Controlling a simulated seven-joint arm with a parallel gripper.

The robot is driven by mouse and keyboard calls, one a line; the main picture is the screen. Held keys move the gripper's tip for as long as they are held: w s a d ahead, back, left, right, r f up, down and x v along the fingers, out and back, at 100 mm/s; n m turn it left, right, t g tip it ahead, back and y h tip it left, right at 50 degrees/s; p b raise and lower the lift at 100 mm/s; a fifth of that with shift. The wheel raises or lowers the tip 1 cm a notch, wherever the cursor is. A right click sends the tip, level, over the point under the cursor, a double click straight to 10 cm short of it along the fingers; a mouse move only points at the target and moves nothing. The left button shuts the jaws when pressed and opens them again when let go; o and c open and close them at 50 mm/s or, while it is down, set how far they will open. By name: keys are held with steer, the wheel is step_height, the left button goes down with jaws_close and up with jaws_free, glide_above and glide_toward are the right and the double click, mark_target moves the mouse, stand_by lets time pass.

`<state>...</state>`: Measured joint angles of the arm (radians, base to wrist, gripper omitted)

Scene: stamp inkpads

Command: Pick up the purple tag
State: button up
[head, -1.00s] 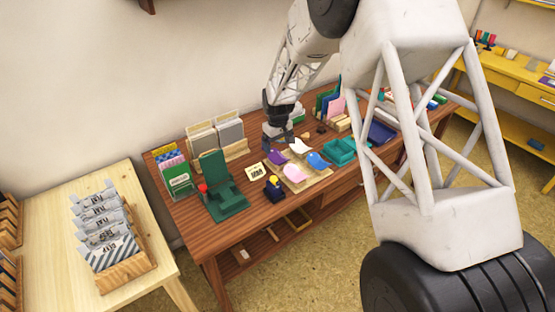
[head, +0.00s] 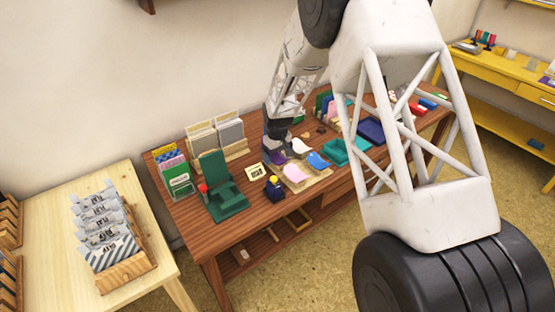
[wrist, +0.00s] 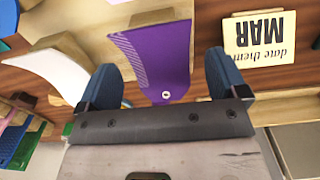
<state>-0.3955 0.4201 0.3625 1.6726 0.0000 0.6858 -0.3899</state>
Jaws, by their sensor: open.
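The purple tag (wrist: 160,58) lies ahead of my gripper (wrist: 162,88) in the wrist view, its holed end between the two blue fingertips. The fingers are open and stand apart on either side of it; no contact shows. In the head view the purple tag (head: 278,158) is a small patch on the wooden table, at the left of a group of coloured tags. My gripper (head: 276,147) is just above and behind it there, partly hidden by its own wrist.
A white tag (wrist: 62,72) lies close on the left in the wrist view, and a MAR date card (wrist: 258,38) on the right. In the head view, a blue tag (head: 318,161), a green stamp press (head: 222,190) and a teal tray (head: 337,151) stand nearby on the table (head: 262,218).

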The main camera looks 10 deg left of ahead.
steer(key=shift+c, duration=0.4)
steer(key=c, duration=0.9)
